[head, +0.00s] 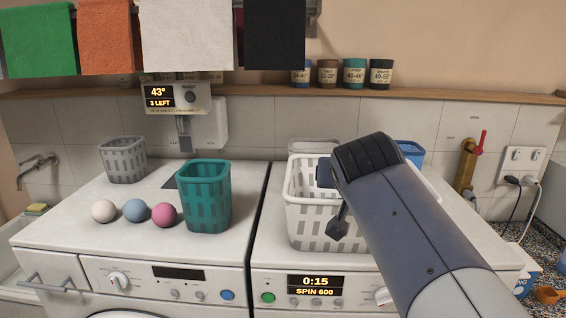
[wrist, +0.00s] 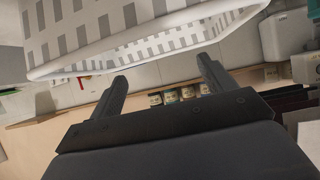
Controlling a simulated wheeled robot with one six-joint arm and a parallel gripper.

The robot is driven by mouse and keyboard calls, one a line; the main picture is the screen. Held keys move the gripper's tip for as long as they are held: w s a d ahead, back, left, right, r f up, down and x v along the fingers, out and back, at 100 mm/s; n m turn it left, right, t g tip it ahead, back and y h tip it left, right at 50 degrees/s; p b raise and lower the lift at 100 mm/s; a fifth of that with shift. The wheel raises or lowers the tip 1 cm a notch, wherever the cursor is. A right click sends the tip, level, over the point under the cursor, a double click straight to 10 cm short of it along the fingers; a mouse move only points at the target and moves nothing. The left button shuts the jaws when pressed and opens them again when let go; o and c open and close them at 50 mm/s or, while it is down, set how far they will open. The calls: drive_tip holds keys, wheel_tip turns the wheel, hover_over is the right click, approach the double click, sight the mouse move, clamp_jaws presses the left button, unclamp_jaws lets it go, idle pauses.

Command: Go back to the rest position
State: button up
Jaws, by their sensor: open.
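My gripper (head: 337,228) is in front of the white basket (head: 306,226) on the right machine in the head view. My arm comes in from the lower right and hides the basket's right part. In the wrist view the two fingers of my gripper (wrist: 163,70) stand wide apart with nothing between them. The white slotted basket (wrist: 150,45) fills the top of that view, its rim close to the fingertips. I cannot tell whether they touch it.
A teal basket (head: 204,200), a grey basket (head: 123,160) and white, blue and pink balls (head: 135,210) stand on the left machine. A shelf (head: 260,93) with several jars runs behind, under hanging cloths (head: 188,35). A red-handled brass tap (head: 467,165) is at the right.

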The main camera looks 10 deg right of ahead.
drive_tip(key=p+x, duration=0.1)
drive_tip(key=x, duration=1.1)
drive_tip(key=shift+s+p, duration=0.1)
drive_tip(key=shift+p, duration=0.25)
drive_tip(key=shift+s+a+f+b, duration=0.15)
drive_tip(key=shift+f+b, duration=0.3)
drive_tip(key=shift+b, duration=0.2)
